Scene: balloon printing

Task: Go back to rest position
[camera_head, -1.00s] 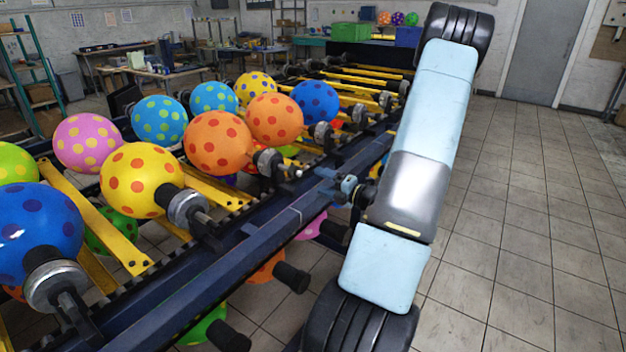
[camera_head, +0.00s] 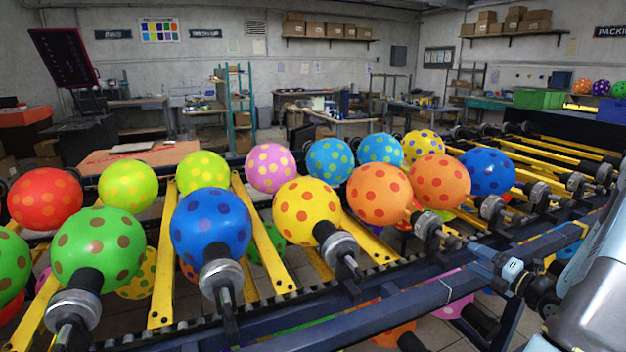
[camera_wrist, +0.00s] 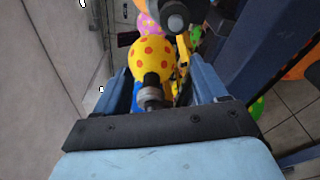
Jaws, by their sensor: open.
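My gripper (camera_wrist: 158,74) shows in the wrist view with its two blue fingers spread apart and nothing held between them. Beyond the gap a yellow balloon with orange dots (camera_wrist: 152,56) sits on a dark holder. I cannot tell its distance from the fingers.
The balloon machine (camera_head: 400,318) crosses the head view with dark rails and yellow bars. It carries several dotted balloons, among them a blue one (camera_head: 210,222) and an orange one (camera_head: 378,194). A green crate (camera_head: 540,98) stands far right.

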